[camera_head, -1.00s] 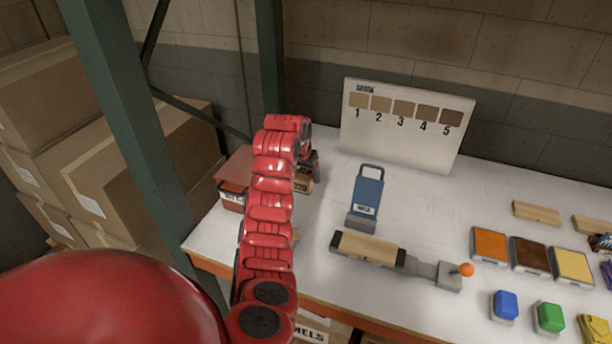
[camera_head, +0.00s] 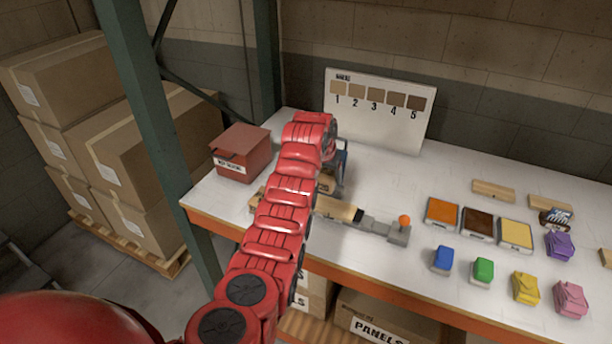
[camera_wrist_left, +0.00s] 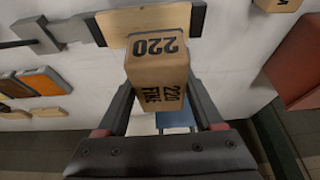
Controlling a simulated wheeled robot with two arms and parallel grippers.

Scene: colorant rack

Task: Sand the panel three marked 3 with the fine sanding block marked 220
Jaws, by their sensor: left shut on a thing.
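My left gripper (camera_wrist_left: 157,88) is shut on the sanding block (camera_wrist_left: 157,62), a tan block marked 220 and FINE in the left wrist view. It holds the block over or at the edge of the light wooden panel (camera_wrist_left: 116,26); I cannot tell whether they touch. In the head view the panel (camera_head: 338,209) lies in a grey clamp (camera_head: 385,228) with an orange knob, and my red left arm crosses in front of it. The gripper and block are mostly hidden there behind the arm. I see no number on the panel. My right gripper is not in view.
A red bin (camera_head: 240,155) stands at the table's left end. A sample board (camera_head: 375,125) numbered 1 to 5 stands at the back. Colour pads (camera_head: 478,220) and coloured sponges (camera_head: 483,270) fill the right side.

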